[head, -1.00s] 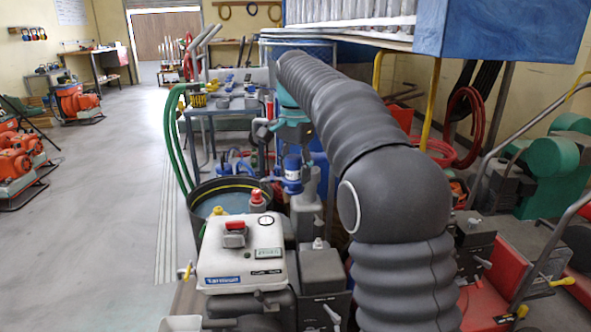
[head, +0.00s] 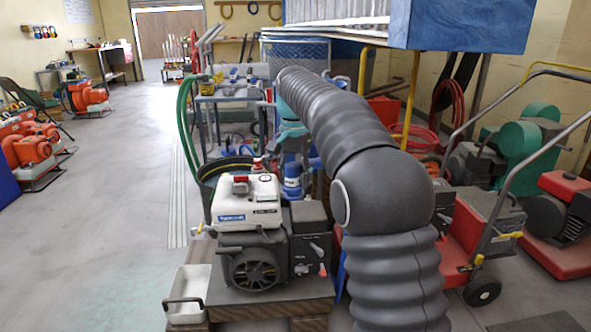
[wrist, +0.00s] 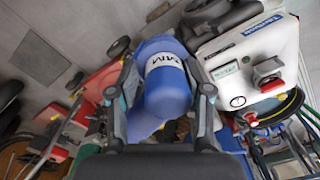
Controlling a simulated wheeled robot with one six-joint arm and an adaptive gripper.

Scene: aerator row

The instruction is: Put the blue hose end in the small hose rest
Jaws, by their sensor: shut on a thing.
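My gripper (wrist: 160,92) is shut on a blue, bottle-shaped piece with a white lettered band (wrist: 165,74), which I take for the blue hose end. One finger lies on each side of it in the wrist view. In the head view, the blue hose end (head: 292,182) hangs below my gripper (head: 291,140), behind the white-topped engine. It appears held in the air; its lower end is partly hidden. I cannot pick out the small hose rest for certain in either view.
A white-topped engine (head: 245,207) stands close in front, with a white tray (head: 189,292) at its left. A black tub (head: 207,172) is behind it. A red cart (head: 465,235) stands at the right. The grey floor at left (head: 110,210) is clear.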

